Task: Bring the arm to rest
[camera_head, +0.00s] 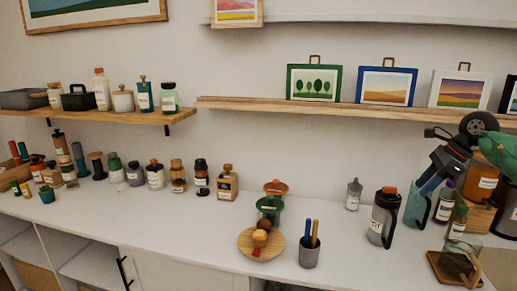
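My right arm comes in from the right edge, over the right end of the white counter (340,270). My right gripper (426,188) points down and to the left, just above or in front of a blue jug-like container (415,210). I cannot tell whether it touches the container. Its fingertips are small and overlap the blue container, so I cannot tell whether they are open or shut. My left arm and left gripper are not in view.
A pen cup (309,252) and a round wooden board (246,248) stand left. A shelf (380,110) runs above.

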